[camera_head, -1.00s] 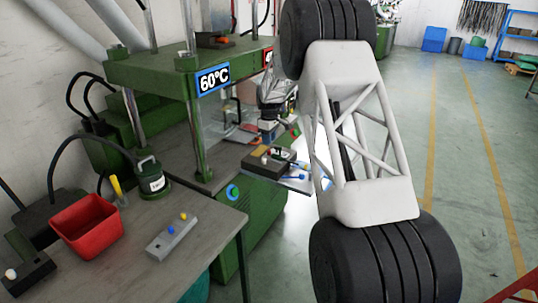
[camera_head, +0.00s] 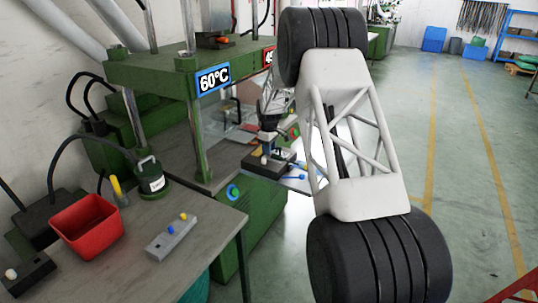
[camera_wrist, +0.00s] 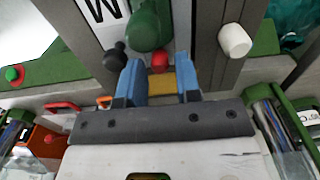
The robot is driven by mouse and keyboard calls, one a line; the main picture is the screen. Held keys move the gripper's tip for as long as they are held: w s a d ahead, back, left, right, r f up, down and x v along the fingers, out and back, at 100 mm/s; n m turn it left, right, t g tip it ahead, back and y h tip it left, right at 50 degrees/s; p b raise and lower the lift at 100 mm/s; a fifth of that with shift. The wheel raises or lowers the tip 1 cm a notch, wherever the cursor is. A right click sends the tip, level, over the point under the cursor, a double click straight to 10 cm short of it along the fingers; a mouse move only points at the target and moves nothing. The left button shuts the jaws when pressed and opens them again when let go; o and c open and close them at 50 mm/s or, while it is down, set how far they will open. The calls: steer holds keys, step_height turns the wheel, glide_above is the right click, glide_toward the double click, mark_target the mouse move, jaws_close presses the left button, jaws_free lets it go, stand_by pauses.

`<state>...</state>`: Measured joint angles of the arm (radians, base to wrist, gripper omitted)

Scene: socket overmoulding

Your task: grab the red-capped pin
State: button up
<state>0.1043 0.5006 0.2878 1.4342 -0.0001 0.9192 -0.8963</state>
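The red-capped pin shows its round red cap (camera_wrist: 159,61) in the wrist view, between the tips of my gripper (camera_wrist: 158,69). The two blue fingers stand apart, one on each side of the cap, with visible gaps. A yellow block-like piece (camera_wrist: 161,83) lies between the fingers, nearer the palm. In the head view my gripper (camera_head: 267,137) is low over the dark pin block (camera_head: 282,165) by the press. I cannot make out the red cap there; my gripper may hide it.
Close around the cap in the wrist view are a green rounded piece (camera_wrist: 148,27), a black knob (camera_wrist: 115,55) and a white knob (camera_wrist: 235,40). The green press (camera_head: 160,70) stands left of my arm. A red bin (camera_head: 88,228) and a grey pin block (camera_head: 172,238) are on the near table.

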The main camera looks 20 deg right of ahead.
steer(key=shift+c, duration=0.4)
jaws_close()
steer(key=shift+r, duration=0.2)
steer(key=shift+r, duration=1.5)
steer(key=shift+s+r, duration=0.15)
steer(key=shift+s, duration=0.15)
steer(key=s+a+r, duration=0.1)
steer(key=s, duration=1.4)
steer(key=shift+s+a+r, duration=0.15)
steer(key=shift+a, duration=0.15)
